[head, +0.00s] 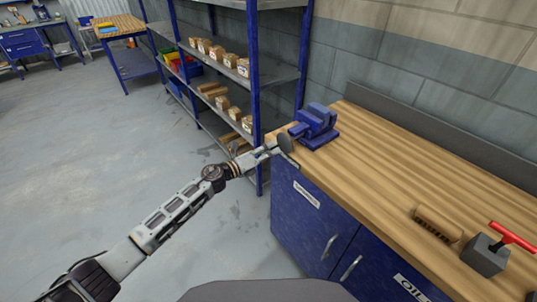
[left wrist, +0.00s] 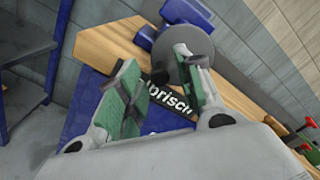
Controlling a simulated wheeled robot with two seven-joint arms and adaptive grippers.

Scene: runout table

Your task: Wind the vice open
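The blue vice (head: 316,122) stands at the near-left corner of the wooden bench top. A round grey disc, which looks like its handwheel (head: 286,143), sticks out in front of the bench edge; the disc also shows in the left wrist view (left wrist: 207,62). My left gripper (head: 276,148) is at the wheel. In the left wrist view its green-padded fingers (left wrist: 160,85) are spread apart, with the right fingertip overlapping the wheel. I cannot tell whether it touches. The vice's jaws are too small to judge. My right gripper is not in view.
The wooden bench (head: 410,165) has blue cabinet doors below with handles. A blue shelf rack (head: 255,80) with small boxes stands behind. The floor at left is clear.

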